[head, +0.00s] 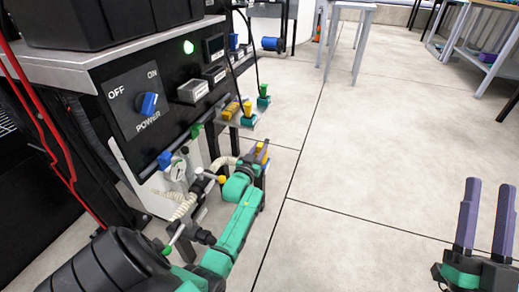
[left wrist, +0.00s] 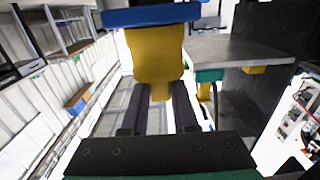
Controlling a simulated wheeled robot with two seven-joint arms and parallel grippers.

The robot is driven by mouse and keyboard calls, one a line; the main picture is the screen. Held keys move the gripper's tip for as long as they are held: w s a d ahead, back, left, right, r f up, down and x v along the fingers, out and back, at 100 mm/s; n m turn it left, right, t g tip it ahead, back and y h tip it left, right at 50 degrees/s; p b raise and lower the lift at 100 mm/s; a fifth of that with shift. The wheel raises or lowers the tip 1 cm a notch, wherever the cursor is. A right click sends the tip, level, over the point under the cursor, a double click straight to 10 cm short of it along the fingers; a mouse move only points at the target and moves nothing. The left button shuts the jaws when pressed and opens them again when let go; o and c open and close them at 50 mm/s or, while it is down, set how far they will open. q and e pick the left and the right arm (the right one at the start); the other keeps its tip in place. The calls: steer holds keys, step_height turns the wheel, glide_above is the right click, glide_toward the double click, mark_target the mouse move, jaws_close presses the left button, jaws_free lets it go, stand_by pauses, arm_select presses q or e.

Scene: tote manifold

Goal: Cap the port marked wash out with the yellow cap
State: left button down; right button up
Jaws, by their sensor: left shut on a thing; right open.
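My left gripper (head: 262,147) is low in front of the black machine panel, beside a small shelf. In the left wrist view its dark fingers (left wrist: 160,100) are shut on a yellow piece (left wrist: 155,52) with a wide blue disc (left wrist: 150,15) at its far end. In the head view only a little yellow shows between the fingers. I cannot read any wash out mark, so I cannot tell which port bears it. Fittings with a green end (head: 196,130) and a blue end (head: 165,160) stick out of the panel's lower edge. My right gripper (head: 489,187) is open and empty over the floor.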

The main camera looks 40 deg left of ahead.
steer(key=shift+s+r, duration=0.1)
arm_select(q)
steer(key=c, duration=0.6)
jaws_free()
steer(key=shift+s, duration=0.1)
arm_select(e)
steer(key=shift+a+f, duration=0.1)
steer(key=shift+f, duration=0.25)
